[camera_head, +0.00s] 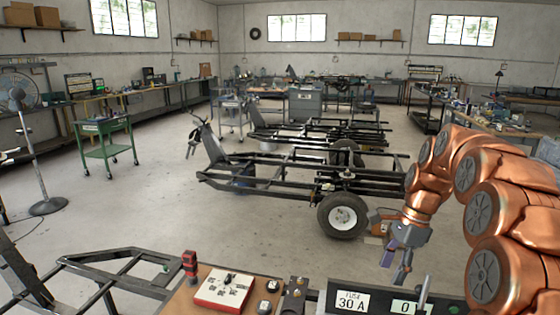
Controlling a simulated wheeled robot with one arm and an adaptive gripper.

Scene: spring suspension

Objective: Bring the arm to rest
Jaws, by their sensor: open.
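My copper-coloured arm (485,200) rises on the right side and bends over, with its end pointing down. My gripper (396,268) hangs at the lower right, its fingers apart and nothing visible between them. The gripper shows in front of the floor, right of the chassis wheel (343,216).
A red and white switch box (222,290) and a red and black object (190,267) stand on the near bench. Black chassis frames (290,172) stand mid-floor. A green cart (106,145) and a fan (22,110) are left. The floor at left centre is clear.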

